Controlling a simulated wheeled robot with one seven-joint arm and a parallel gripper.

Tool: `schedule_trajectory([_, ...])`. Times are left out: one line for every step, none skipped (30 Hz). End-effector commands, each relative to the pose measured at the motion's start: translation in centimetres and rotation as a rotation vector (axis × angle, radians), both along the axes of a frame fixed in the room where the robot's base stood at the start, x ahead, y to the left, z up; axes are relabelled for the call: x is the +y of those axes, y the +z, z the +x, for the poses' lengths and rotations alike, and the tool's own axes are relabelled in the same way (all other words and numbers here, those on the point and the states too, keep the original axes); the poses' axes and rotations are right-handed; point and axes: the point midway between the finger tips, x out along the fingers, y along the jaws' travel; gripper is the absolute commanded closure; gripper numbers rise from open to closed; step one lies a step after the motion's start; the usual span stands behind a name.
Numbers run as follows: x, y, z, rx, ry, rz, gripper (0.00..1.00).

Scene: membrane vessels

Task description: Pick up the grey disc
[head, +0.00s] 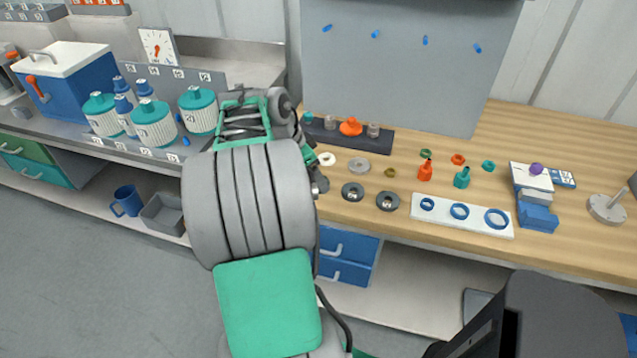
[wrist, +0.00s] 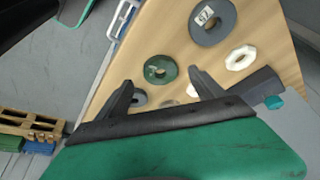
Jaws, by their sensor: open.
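In the head view a light grey disc (head: 358,165) with a small centre hole lies flat on the wooden bench. Two darker grey rings, a left one (head: 352,191) and a right one (head: 387,201), lie nearer the front edge. Smaller parts are partly hidden behind the fingers. In the head view my arm mostly hides the gripper.
A white ring (head: 327,159) lies beside the grey disc. A dark tray (head: 330,139) with an orange knob stands behind. Red (head: 425,171) and green (head: 462,178) bottle-shaped parts and a white board with blue rings (head: 412,213) are to the right. Teal-capped vessels (head: 154,125) stand left.

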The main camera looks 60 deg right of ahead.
Motion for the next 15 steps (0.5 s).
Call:
schedule_trajectory([-0.3,-0.8,-0.3,0.002,-0.003,0.002,0.22])
schedule_trajectory([-0.5,-1.3,-0.4,0.002,-0.002,0.002,0.22])
schedule_trajectory([-0.7,-1.8,-0.5,0.002,-0.002,0.002,0.22])
schedule_trajectory([-0.8,-2.1,-0.5,0.001,0.0,0.0,0.22])
schedule_trajectory([-0.9,-2.4,-0.5,0.0,0.0,0.0,0.22])
schedule_trajectory([-0.9,-2.6,-0.6,0.0,0.001,0.0,0.22])
schedule_trajectory([-1.0,-2.6,-0.6,-0.001,0.001,0.001,0.22])
schedule_trajectory([-1.0,-2.6,-0.6,0.0,0.001,0.0,0.22])
schedule_trajectory([-1.0,-2.6,-0.5,0.0,0.001,0.0,0.22])
schedule_trajectory([-0.9,-2.6,-0.5,0.0,0.001,0.0,0.22])
schedule_trajectory([-0.9,-2.6,-0.5,0.0,0.002,0.0,0.22])
schedule_trajectory([-0.9,-2.6,-0.5,0.0,0.002,0.0,0.23])
schedule_trajectory([-0.9,-2.6,-0.5,0.0,0.002,0.0,0.26])
schedule_trajectory([-0.9,-2.6,-0.5,0.0,0.002,0.0,0.28])
schedule_trajectory([-0.9,-2.6,-0.5,0.0,0.002,0.0,0.32])
